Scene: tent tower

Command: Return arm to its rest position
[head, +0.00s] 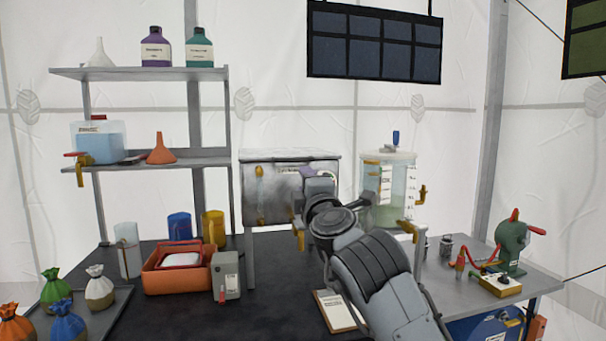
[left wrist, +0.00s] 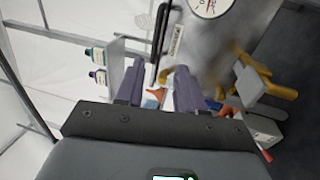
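One arm of mine comes in from the bottom right of the head view. Its hand (head: 318,176) is in front of the steel box (head: 274,205). The view from my left wrist fits this position, so I take it as my left arm. In the left wrist view, my left gripper (left wrist: 160,72) has two purple-grey fingers spread apart. Nothing is held between them; the orange funnel (left wrist: 155,97) shows beyond the gap. My right gripper does not show. The fingertips are small and partly hidden in the head view.
A shelf rack (head: 140,73) with bottles stands at the left. An orange bin (head: 175,283), a grey meter (head: 232,270) and a yellow cup (head: 213,226) are on the dark table. A clear tank (head: 383,212) is right of the hand. A clipboard (head: 333,310) lies beside my forearm.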

